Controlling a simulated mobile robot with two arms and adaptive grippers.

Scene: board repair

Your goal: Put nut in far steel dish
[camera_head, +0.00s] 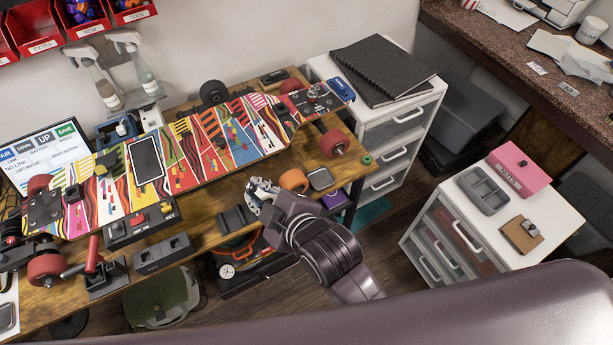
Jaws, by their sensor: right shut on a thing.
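My right gripper (257,188) is over the workbench, beside the left side of an orange wheel (294,180). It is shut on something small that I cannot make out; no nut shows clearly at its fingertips. A small grey steel dish (321,178) lies on the bench to the right of the orange wheel, apart from the gripper. Another dish-like grey thing (8,317) shows at the lower left edge. A small green ring (367,159) lies at the bench's right corner. My left gripper is not in view.
A colourful skateboard deck (205,143) with red wheels stretches across the workbench (205,205). A dark grey holder (238,217) stands near the front edge, close to the gripper. White drawers (393,130) stand to the right. A purple box (335,199) is near the dish.

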